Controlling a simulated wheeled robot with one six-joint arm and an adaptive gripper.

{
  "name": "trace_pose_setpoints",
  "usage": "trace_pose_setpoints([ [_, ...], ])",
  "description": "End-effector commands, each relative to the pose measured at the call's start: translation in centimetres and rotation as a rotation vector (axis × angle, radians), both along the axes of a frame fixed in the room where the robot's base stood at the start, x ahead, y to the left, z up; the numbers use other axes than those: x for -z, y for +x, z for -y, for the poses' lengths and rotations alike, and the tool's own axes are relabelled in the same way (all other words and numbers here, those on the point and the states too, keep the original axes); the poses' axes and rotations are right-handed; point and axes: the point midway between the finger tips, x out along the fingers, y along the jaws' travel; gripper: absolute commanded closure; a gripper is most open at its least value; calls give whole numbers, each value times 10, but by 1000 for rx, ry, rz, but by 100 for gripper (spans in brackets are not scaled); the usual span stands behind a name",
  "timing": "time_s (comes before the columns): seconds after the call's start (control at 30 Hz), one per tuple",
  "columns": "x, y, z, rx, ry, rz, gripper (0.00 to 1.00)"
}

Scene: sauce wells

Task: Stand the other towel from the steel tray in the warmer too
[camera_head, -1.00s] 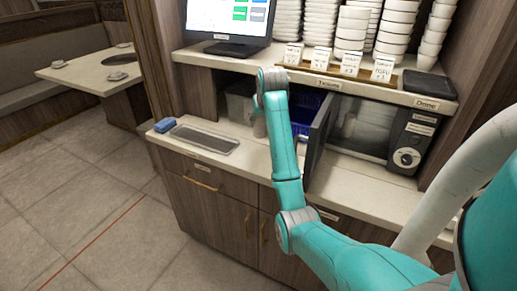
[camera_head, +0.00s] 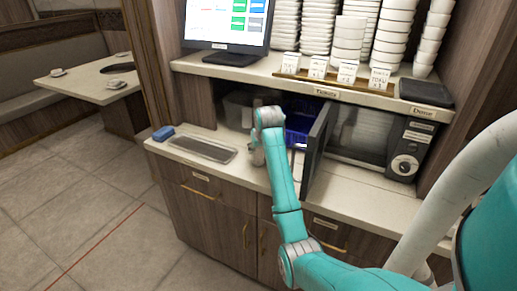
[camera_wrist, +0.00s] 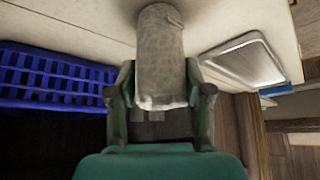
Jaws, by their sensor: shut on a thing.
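My gripper (camera_wrist: 160,92) is shut on a pale grey rolled towel (camera_wrist: 160,45) in the wrist view. The towel sticks out beyond the fingertips. In the head view my arm mostly hides the gripper. The steel tray (camera_head: 203,148) lies on the counter to the left of my arm, and no towel shows on it. It also shows in the wrist view (camera_wrist: 243,60). The warmer (camera_head: 362,135) is the dark box with a dial at the right.
A blue basket (camera_head: 298,130) sits in the niche behind my arm, beside the warmer door. A blue sponge-like block (camera_head: 163,133) lies left of the tray. The shelf above holds a screen (camera_head: 226,22), stacked bowls (camera_head: 352,35) and small cards. The counter front right of the door is clear.

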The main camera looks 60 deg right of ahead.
Motion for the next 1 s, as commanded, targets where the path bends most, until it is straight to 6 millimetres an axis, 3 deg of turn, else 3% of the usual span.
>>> trace_pose_setpoints([
  [0.1, 3, 0, 0, 0, 1, -1, 85],
  [0.13, 3, 0, 0, 0, 1, -1, 45],
  [0.2, 3, 0, 0, 0, 1, -1, 28],
  [0.23, 3, 0, 0, 0, 1, -1, 25],
  [0.67, -5, -2, -2, 0, -1, 1, 25],
  [1.0, -58, -26, -25, 0, -3, 3, 25],
])
